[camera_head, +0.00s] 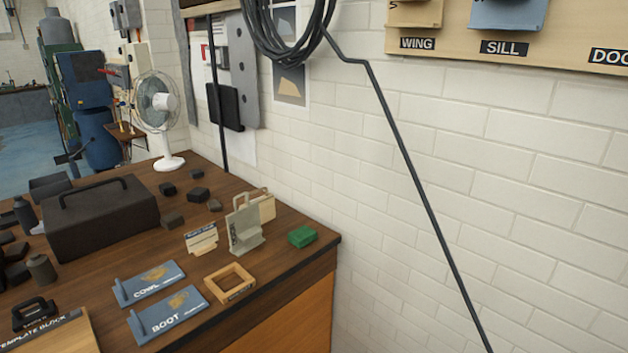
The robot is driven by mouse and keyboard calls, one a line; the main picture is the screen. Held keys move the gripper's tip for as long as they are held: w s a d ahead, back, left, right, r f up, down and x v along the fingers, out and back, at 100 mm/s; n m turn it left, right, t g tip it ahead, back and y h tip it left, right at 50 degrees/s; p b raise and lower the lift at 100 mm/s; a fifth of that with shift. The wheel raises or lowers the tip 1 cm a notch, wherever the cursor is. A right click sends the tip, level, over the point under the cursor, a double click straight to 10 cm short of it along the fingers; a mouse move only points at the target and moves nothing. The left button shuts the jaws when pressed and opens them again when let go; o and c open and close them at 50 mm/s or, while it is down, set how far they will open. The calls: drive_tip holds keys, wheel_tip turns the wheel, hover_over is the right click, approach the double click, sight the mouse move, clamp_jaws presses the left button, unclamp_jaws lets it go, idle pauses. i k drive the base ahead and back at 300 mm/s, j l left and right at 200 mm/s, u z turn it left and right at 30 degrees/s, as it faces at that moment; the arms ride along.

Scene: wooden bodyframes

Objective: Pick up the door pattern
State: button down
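I cannot pick out a door pattern for certain. On the wall board (560,68) at the upper right, labels read WING and SILL, and a third label (608,56), cut by the right picture edge, begins with "DO"; the space above it is out of view. On the bench, a grey slotted stand (243,230) stands upright with a pale wooden piece (267,207) just behind it, partly hidden. Blue plates marked COWL (150,283) and BOOT (170,314) lie in front. My gripper is not in view.
The bench (292,262) ends at a right corner near the white brick wall. It holds a wooden frame (230,284), a green block (301,236), a dark toolbox (102,217), a white fan (158,110) and several dark blocks. A dark cable (420,190) crosses the wall.

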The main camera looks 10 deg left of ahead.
sight(245, 232)
drive_tip(key=i+j+z, duration=0.1)
drive_tip(key=j, duration=0.25)
drive_tip(key=i+j+z, duration=0.1)
drive_tip(key=j, duration=0.25)
drive_tip(key=i+j+z, duration=0.1)
drive_tip(key=i+j, duration=0.15)
drive_tip(key=j, duration=0.15)
drive_tip(key=i+j, duration=0.15)
drive_tip(key=j, duration=0.2)
drive_tip(key=i+j+z, duration=0.15)
drive_tip(key=j, duration=0.25)
drive_tip(key=i+j+z, duration=0.1)
drive_tip(key=j, duration=0.3)
